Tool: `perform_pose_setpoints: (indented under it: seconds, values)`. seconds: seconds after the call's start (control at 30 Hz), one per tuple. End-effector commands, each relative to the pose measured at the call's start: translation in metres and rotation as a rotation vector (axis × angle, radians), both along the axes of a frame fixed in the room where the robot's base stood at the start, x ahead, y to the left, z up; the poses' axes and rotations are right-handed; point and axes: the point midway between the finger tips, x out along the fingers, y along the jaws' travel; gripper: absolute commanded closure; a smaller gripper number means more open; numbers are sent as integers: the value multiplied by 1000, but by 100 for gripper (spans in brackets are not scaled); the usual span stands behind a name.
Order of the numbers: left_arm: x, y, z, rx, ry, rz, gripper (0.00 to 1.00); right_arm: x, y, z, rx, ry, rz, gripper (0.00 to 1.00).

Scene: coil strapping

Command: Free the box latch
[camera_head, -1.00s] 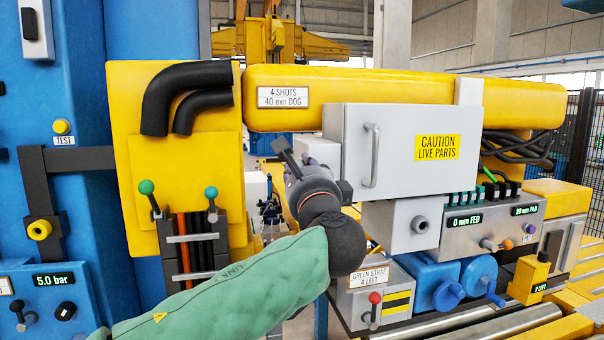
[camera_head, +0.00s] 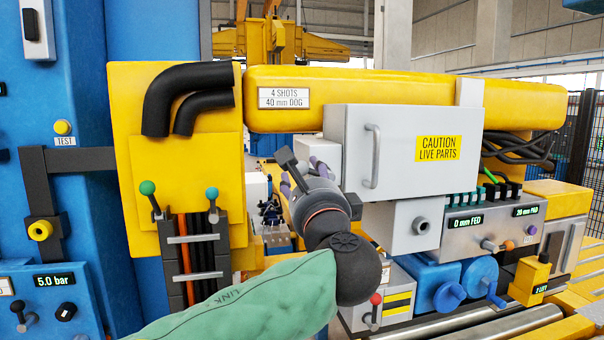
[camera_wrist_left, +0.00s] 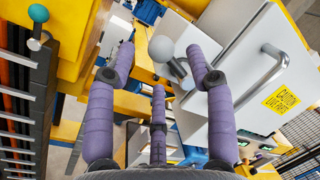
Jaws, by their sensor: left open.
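The grey box (camera_head: 400,150) has a bar handle and a yellow caution label on its front, and its door looks shut. In the left wrist view, the box (camera_wrist_left: 232,65) fills the right side. A pale grey ball knob (camera_wrist_left: 162,48) on a short metal stem, which seems to be the latch, stands at the box's left side. My left gripper (camera_head: 303,172) is open at that side, its purple fingers spread. In the left wrist view its fingers (camera_wrist_left: 163,72) stand around the knob's line without visible contact. The knob is hidden in the head view. My right gripper is out of view.
A yellow beam (camera_head: 360,98) runs above the box. To the left stands a yellow panel (camera_head: 185,165) with green- and teal-knobbed levers. A control unit (camera_head: 490,225) with displays and blue valve bodies (camera_head: 430,285) lie below right.

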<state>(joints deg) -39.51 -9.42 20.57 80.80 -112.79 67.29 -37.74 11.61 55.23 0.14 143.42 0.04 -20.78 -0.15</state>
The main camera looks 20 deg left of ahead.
Motion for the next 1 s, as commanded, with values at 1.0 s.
perform_pose_setpoints:
  seconds: [1.0]
  values:
    - [-67, -39, -15, 0, 0, 1, 46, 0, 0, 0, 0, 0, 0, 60]
